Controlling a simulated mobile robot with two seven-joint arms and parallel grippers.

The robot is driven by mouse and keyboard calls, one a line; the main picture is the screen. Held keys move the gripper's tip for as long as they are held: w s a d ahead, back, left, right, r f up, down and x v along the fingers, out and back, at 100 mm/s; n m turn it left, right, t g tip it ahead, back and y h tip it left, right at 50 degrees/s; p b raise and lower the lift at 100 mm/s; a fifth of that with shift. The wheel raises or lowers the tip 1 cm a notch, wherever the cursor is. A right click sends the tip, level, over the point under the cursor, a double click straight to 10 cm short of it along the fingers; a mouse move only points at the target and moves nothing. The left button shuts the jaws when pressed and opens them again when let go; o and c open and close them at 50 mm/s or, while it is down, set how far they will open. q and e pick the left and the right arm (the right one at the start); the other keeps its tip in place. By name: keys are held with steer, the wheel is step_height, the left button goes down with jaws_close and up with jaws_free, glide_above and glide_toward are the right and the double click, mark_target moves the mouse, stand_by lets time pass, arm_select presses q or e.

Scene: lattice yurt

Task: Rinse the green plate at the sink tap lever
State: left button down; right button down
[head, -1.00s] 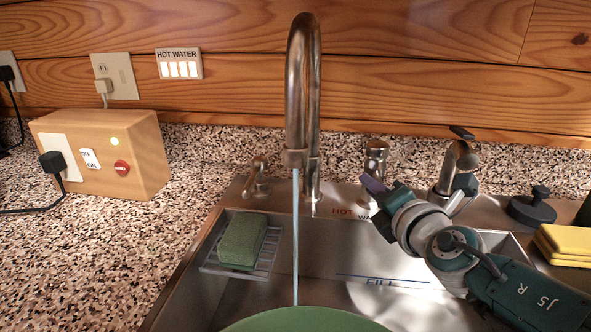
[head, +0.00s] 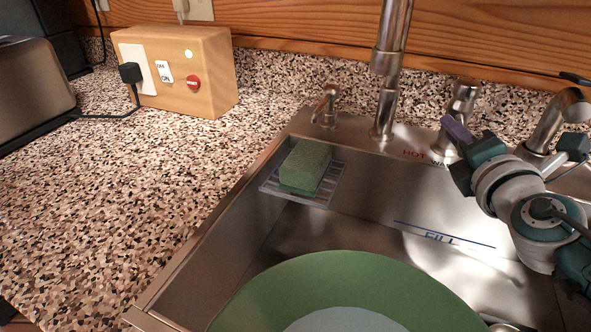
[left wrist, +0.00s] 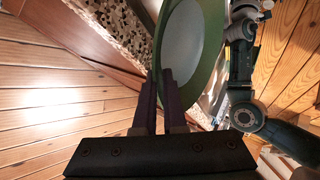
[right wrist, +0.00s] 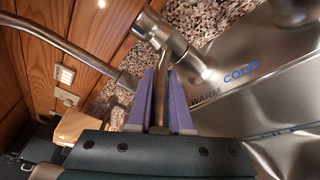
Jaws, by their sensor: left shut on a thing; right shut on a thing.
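The green plate (head: 350,272), with a pale centre, is at the bottom of the head view, over the front of the sink. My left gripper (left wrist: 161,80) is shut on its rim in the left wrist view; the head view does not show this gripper. The tap lever (right wrist: 165,90) is a thin metal rod on a chrome body. My right gripper (right wrist: 161,75) is shut on it, with purple fingers on both sides. In the head view my right gripper (head: 457,131) is beside the chrome tap body (head: 463,100). No water shows below the tap spout (head: 390,50).
The steel sink (head: 235,222) has a rack with a green sponge (head: 306,165) at its back left. A small chrome fitting (head: 326,105) stands behind. A wooden switch box (head: 208,80) and a toaster (head: 35,90) stand on the speckled counter (head: 150,190), which is clear nearer the front.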

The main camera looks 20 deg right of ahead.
arm_select(q)
steer(key=shift+f, duration=0.5)
steer(key=shift+r, duration=0.1)
arm_select(e)
steer(key=shift+f, duration=0.1)
arm_select(q)
steer(key=shift+w, duration=0.1)
arm_select(e)
steer(key=c, duration=0.8)
jaws_free()
arm_select(q)
steer(key=shift+r, duration=0.1)
arm_select(e)
steer(key=shift+v, duration=6.05)
steer(key=shift+f, duration=0.1)
